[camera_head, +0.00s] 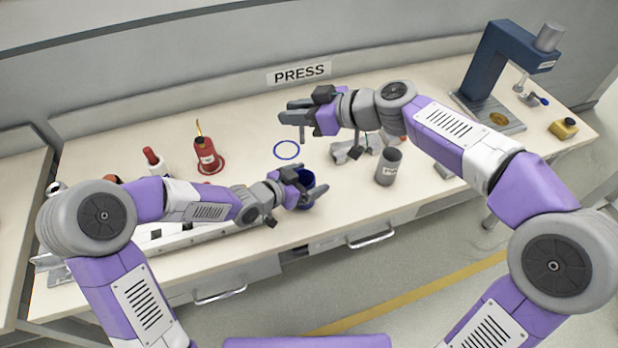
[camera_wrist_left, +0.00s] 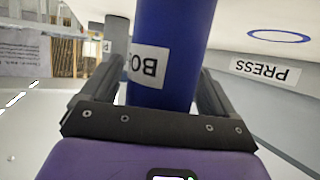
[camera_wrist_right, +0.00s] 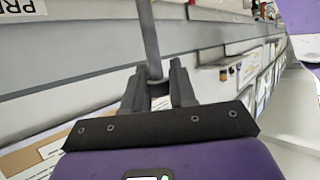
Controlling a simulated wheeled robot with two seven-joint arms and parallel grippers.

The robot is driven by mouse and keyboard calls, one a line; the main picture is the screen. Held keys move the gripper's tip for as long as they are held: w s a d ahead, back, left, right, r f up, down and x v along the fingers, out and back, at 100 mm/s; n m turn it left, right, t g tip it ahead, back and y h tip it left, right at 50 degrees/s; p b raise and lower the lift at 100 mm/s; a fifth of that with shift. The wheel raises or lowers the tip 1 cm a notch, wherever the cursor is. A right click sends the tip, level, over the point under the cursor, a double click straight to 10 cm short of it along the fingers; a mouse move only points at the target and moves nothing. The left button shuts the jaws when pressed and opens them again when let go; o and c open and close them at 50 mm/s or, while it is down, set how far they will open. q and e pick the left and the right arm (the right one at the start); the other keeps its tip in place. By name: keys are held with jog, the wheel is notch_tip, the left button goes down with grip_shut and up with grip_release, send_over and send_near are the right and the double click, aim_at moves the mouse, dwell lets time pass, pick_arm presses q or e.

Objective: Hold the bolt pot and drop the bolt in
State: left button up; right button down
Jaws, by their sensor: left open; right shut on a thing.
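The bolt pot is a dark blue cylinder (camera_head: 306,178) standing near the front of the table. In the left wrist view the blue pot (camera_wrist_left: 172,50) with its white label lies between the open fingers of my left gripper (camera_wrist_left: 165,90), with a gap visible on the right side. In the head view my left gripper (camera_head: 305,190) is around the pot. My right gripper (camera_head: 290,112) is shut on the bolt, a grey rod (camera_wrist_right: 150,40), in the right wrist view (camera_wrist_right: 158,85). It holds the bolt above the table, behind the pot.
A blue ring (camera_head: 287,150) is marked on the table behind the pot. A grey labelled cup (camera_head: 388,166) stands to the right. A red oil can (camera_head: 208,157) stands left. A blue press (camera_head: 493,70) is at the far right.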

pick_arm(q)
jog(key=shift+w+d+f, duration=0.1)
jog(key=shift+w+d, duration=0.05)
jog(key=shift+d, duration=0.05)
jog(key=c, duration=1)
jog(key=shift+c, duration=0.2)
